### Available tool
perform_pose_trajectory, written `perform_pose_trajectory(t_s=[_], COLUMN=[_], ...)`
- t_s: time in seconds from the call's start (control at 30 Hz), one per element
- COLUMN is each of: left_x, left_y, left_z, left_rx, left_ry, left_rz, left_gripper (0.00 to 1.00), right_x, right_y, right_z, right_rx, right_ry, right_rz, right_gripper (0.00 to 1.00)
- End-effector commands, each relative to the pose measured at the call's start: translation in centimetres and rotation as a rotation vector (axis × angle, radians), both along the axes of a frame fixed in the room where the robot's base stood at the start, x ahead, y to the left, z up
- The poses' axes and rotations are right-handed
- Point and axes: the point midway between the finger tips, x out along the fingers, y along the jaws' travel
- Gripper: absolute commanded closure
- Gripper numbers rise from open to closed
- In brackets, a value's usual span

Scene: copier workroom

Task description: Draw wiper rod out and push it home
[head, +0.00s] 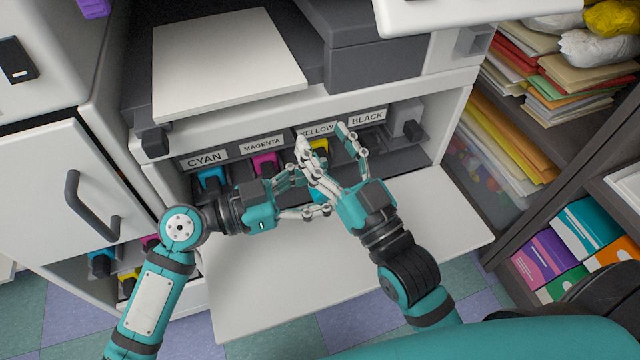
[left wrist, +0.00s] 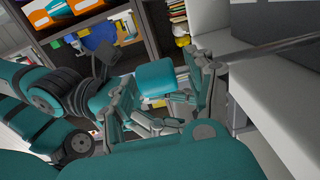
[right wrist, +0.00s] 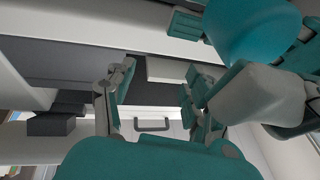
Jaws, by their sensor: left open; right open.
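The copier's open front bay (head: 222,150) holds coloured cartridge ends under labels CYAN, MAGENTA, YELLOW and BLACK. I cannot clearly pick out the wiper rod. My left gripper (head: 312,190) is open and points right, in front of the bay. My right gripper (head: 325,142) is open, with its fingers toward the YELLOW and BLACK labels. The two grippers are close together and overlap in the head view. I see nothing held in either.
The bay's white door (head: 430,215) is folded down below the grippers. A pale block with a dark knob (head: 411,130) stands at the bay's right end. A shelf with papers and boxes (head: 590,225) is at the right. A cabinet door with a dark handle (head: 90,207) is at the left.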

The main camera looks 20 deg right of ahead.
Motion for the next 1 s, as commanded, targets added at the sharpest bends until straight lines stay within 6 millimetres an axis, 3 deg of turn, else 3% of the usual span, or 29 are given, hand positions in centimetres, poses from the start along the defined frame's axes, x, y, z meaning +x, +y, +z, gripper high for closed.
perform_pose_trajectory(t_s=[0.03,0.47,0.8,1.0], left_x=[0.0,0.0,0.2,1.4], left_y=[0.0,0.0,0.0,0.1], left_z=[0.0,0.0,-0.1,-0.3], left_rx=[0.0,0.0,0.0,-0.001], left_ry=[0.0,0.0,-0.001,-0.004], left_rz=[0.0,0.0,0.0,0.001], left_gripper=[0.46,1.0,1.0,1.0], right_x=[0.0,0.0,-0.1,-2.0], right_y=[0.0,0.0,0.0,0.2], right_z=[0.0,0.0,0.1,3.7], right_rx=[0.0,0.0,0.004,0.072], right_ry=[0.0,0.001,-0.015,-0.253], right_rz=[0.0,0.0,0.002,0.018], right_gripper=[0.47,0.47,0.47,0.47])
